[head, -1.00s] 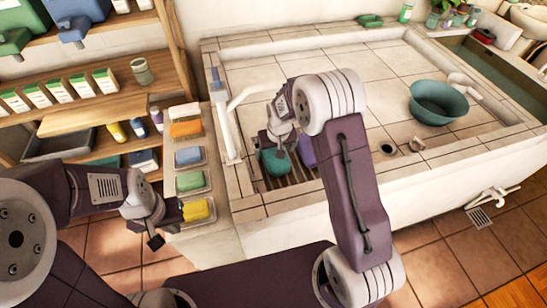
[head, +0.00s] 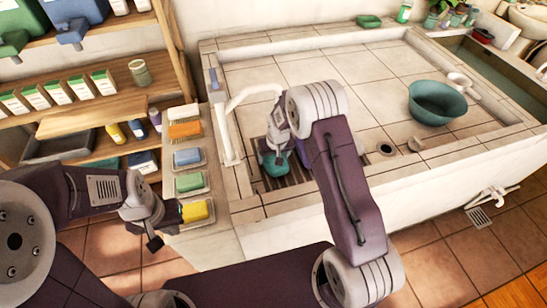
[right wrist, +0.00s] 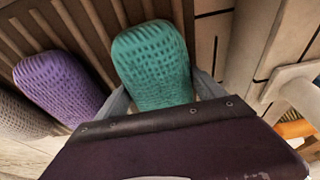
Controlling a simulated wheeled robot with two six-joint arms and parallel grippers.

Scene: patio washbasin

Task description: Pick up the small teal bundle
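The small teal bundle (head: 275,168) lies on the slatted rack in the near left corner of the tiled basin. In the right wrist view the teal bundle (right wrist: 152,62) is a rounded, textured roll pointing away from me. My right gripper (head: 279,152) is down at it, with one finger on each side; it also shows in the right wrist view (right wrist: 162,92). The fingers are wide apart and close to the bundle's sides; firm contact cannot be made out. My left gripper (head: 168,228) is empty beside the ledge, far from the bundle.
A purple bundle (right wrist: 62,88) lies just beside the teal one, with a grey-brown bundle (right wrist: 18,108) beyond. A white pipe (head: 232,130) and the basin's edge stand close to the left. Soap dishes line the ledge. A teal bowl (head: 437,102) stands in the right of the basin.

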